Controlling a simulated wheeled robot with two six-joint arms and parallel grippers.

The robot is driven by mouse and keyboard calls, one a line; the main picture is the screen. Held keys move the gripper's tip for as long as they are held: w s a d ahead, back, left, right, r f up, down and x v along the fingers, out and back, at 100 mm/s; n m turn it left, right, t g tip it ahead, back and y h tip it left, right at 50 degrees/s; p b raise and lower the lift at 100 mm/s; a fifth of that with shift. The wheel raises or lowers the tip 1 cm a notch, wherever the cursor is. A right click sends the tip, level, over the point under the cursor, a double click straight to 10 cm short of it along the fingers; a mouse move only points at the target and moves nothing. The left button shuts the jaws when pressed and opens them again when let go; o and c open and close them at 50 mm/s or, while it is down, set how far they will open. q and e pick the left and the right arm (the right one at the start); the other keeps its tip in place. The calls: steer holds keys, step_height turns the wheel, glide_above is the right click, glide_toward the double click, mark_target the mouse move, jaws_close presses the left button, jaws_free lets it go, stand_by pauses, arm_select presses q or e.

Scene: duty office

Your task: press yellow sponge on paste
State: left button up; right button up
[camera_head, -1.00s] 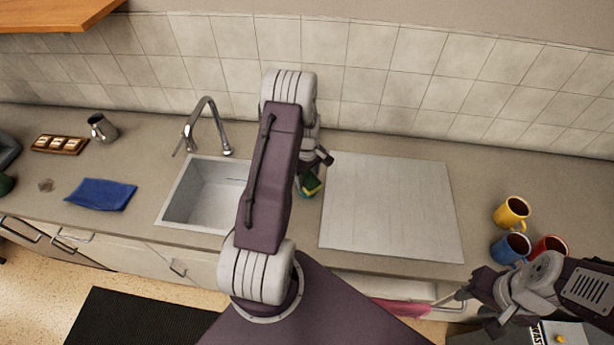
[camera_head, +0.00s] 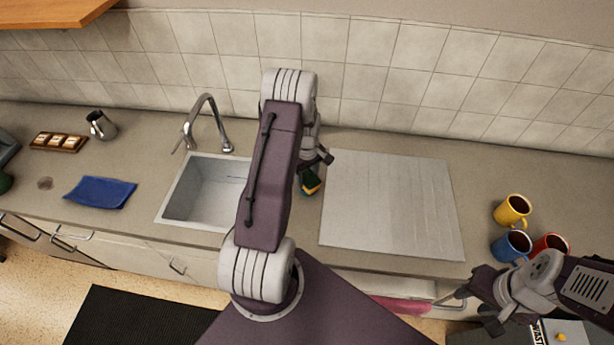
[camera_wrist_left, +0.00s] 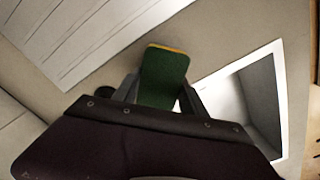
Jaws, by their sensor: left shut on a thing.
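The sponge (camera_head: 310,184) is yellow with a dark green side. My left gripper (camera_head: 312,168) is shut on it, above the counter between the sink and the pale board. In the left wrist view the sponge (camera_wrist_left: 163,78) stands out between the fingers of my left gripper (camera_wrist_left: 155,92), its green face toward the camera and a thin yellow edge at its far end. I cannot make out the paste in either view; my arm hides part of the counter. My right gripper (camera_head: 468,310) is at the lower right, empty, its fingers apart.
The sink (camera_head: 208,190) with its tap (camera_head: 205,110) is left of my arm. A pale board (camera_head: 390,205) lies to its right. Yellow (camera_head: 512,210), blue (camera_head: 511,246) and red (camera_head: 551,247) mugs stand farther right. A blue cloth (camera_head: 100,192) lies at the left.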

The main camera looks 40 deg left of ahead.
mark_target(307, 176)
arm_select(q)
steer(key=shift+f, duration=0.45)
stand_by(1.1)
step_height(307, 176, up, 7)
steer(key=p, duration=0.5)
steer(key=shift+r, duration=0.1)
stand_by(0.7)
